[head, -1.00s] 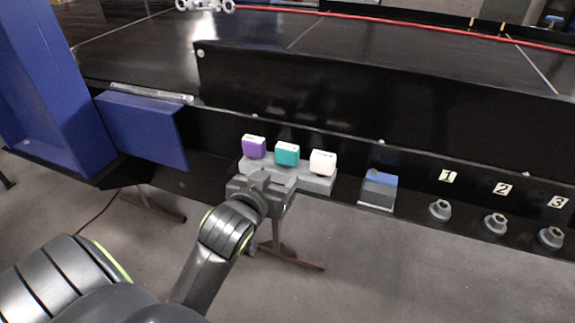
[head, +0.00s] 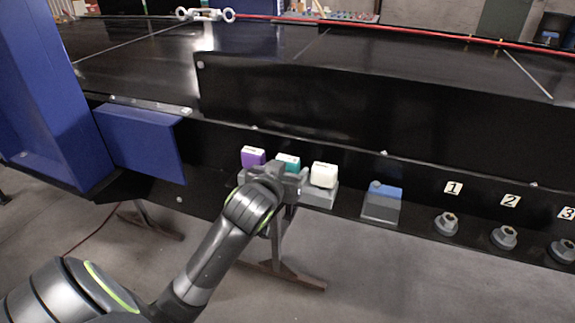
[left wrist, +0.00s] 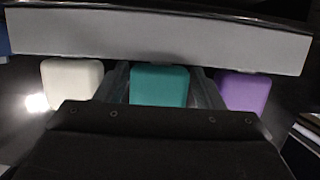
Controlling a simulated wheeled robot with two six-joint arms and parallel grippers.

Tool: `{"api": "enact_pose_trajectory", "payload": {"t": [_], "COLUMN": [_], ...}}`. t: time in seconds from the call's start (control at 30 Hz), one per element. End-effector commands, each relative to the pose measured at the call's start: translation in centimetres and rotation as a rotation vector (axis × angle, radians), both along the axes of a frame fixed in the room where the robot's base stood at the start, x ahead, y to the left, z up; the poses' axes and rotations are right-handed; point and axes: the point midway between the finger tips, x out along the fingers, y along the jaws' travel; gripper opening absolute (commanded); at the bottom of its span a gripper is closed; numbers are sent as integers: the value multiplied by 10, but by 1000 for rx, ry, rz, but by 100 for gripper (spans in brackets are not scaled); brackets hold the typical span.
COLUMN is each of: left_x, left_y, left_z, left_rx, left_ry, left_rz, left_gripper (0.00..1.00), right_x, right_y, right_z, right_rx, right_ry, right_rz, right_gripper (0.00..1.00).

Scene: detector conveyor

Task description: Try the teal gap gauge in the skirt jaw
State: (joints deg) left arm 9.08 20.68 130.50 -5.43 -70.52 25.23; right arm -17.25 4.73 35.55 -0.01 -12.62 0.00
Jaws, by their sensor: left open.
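The teal gap gauge (head: 289,162) stands on a grey rack between a purple gauge (head: 253,157) and a white gauge (head: 324,174). My left gripper (head: 282,180) is in front of the rack, at the teal gauge, and hides its lower part in the head view. In the left wrist view the teal gauge (left wrist: 159,86) lies between my two open fingers, with the white gauge (left wrist: 72,82) to the left and the purple gauge (left wrist: 243,91) to the right. I cannot tell whether the fingers touch it. I cannot make out which part is the skirt jaw. My right gripper is not in view.
The grey rack (head: 318,196) is fixed at the black conveyor side. Right of it is a grey block with a blue top (head: 382,202), then knobs (head: 447,224) under number labels. A blue panel (head: 140,142) hangs at the left. A black wall rises behind the rack.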

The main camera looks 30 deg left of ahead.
Motion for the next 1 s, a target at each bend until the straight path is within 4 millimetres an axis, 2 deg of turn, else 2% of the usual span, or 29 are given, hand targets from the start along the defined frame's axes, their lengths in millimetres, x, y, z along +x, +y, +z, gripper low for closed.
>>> {"api": "enact_pose_trajectory", "payload": {"t": [0.3, 0.6, 0.87, 1.0], "left_x": [5, 5, 5, 6], "left_y": [1, 1, 1, 1], "left_z": [-2, -2, 2, 20], "left_rx": [0, 0, 0, 2], "left_ry": [-1, -1, -2, -7], "left_rz": [-1, -1, 0, -2], "left_gripper": [62, 26, 26, 26], "right_x": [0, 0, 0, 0], "right_y": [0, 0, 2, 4], "right_z": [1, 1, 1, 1], "right_rx": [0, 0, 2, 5], "right_ry": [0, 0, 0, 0], "right_rz": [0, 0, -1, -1], "right_gripper": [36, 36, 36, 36]}}
